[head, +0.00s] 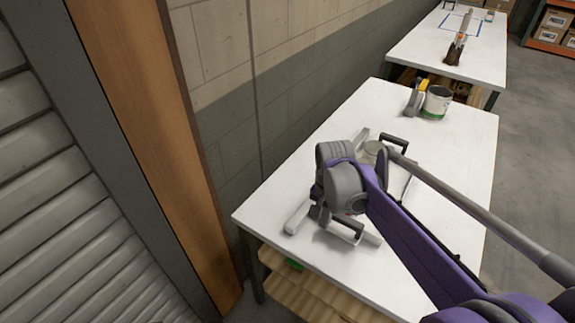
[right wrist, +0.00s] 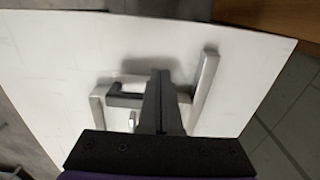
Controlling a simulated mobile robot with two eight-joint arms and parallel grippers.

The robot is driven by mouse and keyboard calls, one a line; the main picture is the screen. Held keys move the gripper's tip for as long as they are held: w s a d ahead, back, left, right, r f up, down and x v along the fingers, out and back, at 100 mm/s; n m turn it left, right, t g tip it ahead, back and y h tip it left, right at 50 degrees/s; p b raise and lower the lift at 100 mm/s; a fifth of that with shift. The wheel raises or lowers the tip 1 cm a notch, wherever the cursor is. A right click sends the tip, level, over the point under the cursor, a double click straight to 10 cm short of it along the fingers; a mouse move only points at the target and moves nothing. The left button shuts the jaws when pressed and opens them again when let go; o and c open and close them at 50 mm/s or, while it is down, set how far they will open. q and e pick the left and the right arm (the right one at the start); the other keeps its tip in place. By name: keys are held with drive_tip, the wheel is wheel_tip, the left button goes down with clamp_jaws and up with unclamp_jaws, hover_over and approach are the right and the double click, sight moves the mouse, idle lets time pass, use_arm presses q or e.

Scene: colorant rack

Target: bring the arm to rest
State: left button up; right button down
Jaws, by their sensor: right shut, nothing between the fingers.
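My right arm (head: 410,235) reaches in from the right over the white table (head: 340,125), bent at a grey joint. My right gripper (head: 318,212) points down near the table's left front part and is mostly hidden by the wrist. In the right wrist view its dark fingers (right wrist: 160,85) are together with nothing between them. Below them is a light grey rack piece with a dark handle (right wrist: 125,98) and pale side bars (right wrist: 206,80). I cannot tell whether the fingers touch it. My left gripper is not in view.
A white can with a green band (head: 437,102) and a yellow-and-grey tool (head: 416,97) stand at the table's far end. Another dark handle (head: 394,142) shows behind my arm. A block wall (head: 300,80) runs along the left. A second white table (head: 450,55) stands beyond.

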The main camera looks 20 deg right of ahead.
drive_tip(key=s+a+f+n+t, duration=0.1)
drive_tip(key=s+a+n+t, duration=0.1)
drive_tip(key=s+n, duration=0.3)
drive_tip(key=s+a+f+n+t+p, duration=0.1)
drive_tip(key=s+a+n+t, duration=0.1)
drive_tip(key=s, duration=1)
drive_tip(key=n+t, duration=0.1)
drive_tip(key=n, duration=0.1)
drive_tip(key=shift+a+n, duration=0.3)
drive_tip(key=shift+n, duration=0.1)
drive_tip(key=shift+w, duration=0.1)
